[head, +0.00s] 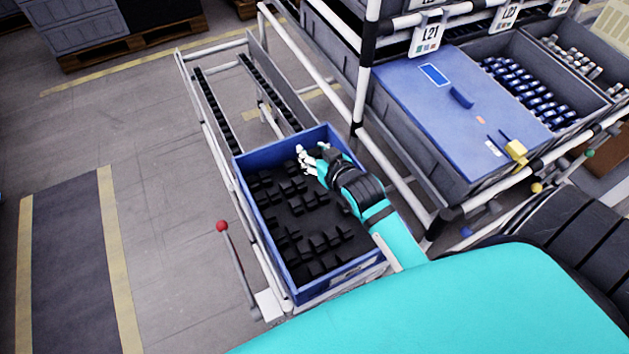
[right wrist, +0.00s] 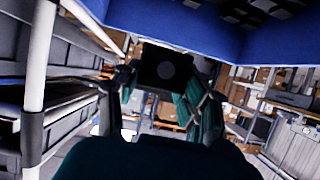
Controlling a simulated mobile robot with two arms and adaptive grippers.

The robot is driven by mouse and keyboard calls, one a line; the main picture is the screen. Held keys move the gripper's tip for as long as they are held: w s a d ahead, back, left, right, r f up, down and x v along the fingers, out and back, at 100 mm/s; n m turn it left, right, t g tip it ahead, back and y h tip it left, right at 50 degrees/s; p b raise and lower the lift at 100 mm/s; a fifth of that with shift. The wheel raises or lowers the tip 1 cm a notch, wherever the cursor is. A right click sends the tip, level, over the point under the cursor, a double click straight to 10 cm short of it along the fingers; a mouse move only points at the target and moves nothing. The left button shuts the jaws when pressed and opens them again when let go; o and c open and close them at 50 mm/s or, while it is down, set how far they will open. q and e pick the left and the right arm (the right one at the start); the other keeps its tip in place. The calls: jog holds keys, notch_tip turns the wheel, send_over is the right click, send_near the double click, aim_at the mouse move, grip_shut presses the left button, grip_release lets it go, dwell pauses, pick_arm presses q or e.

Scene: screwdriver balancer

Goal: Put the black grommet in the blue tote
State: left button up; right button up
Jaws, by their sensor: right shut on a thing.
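The blue tote (head: 275,151) sits on a rail stand in the middle of the head view. Black blocky shapes cover its bottom. My right gripper (head: 307,158) is over the tote's far right part. In the right wrist view, the right gripper (right wrist: 160,85) is shut on the black grommet (right wrist: 165,68), a dark square piece with a greyish round middle. The tote's blue wall (right wrist: 180,36) shows above it. In the head view I cannot make out the grommet at the fingers. My left gripper is not in view.
A rack with white posts stands right of the tote. It holds a blue-lidded bin (head: 425,112) and bins of metal parts. A red-knobbed lever (head: 222,226) stands left of the tote. Rails run beyond it.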

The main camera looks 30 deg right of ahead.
aim_at(314, 184)
notch_tip(314, 184, down, 10)
jog(key=shift+r+b, duration=0.25)
jog(key=shift+b, duration=0.35)
jog(key=shift+f, duration=0.1)
jog(key=shift+f, duration=0.15)
jog(key=o, duration=0.9)
jog(key=shift+o, duration=0.2)
jog(key=shift+r, duration=0.3)
jog(key=v, duration=0.7)
jog(key=shift+s+r+p, duration=0.1)
jog(key=shift+s+p, duration=0.15)
jog(key=shift+p, duration=0.05)
